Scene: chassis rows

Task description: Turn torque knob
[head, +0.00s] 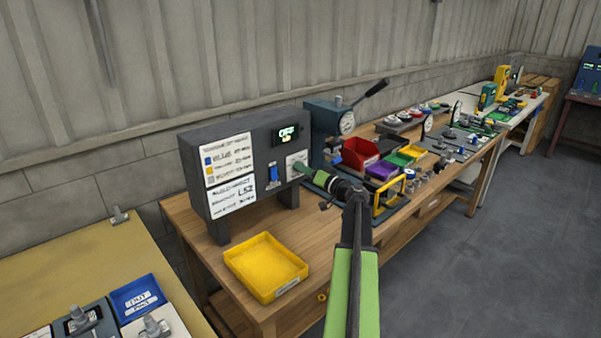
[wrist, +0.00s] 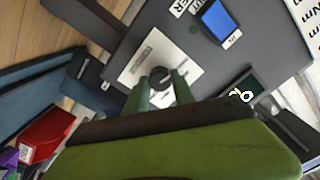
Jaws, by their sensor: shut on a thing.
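The torque knob (wrist: 158,84) is a dark round knob on a white dial label on the front of a dark grey control box. In the wrist view my gripper (wrist: 161,88) has its two green fingers on either side of the knob, shut on it. In the head view the control box (head: 240,140) stands on the wooden bench, and my gripper (head: 301,170) reaches the white label at its lower right. The knob itself is hidden behind my gripper there. A small lit display (head: 287,135) sits above; its digits are not clear to read.
A blue switch (wrist: 215,19) is on the panel near the knob. A yellow tray (head: 265,266) lies on the bench in front of the box. A press with a lever (head: 335,118) and red, purple and green bins stand to the right. Grey floor is clear at right.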

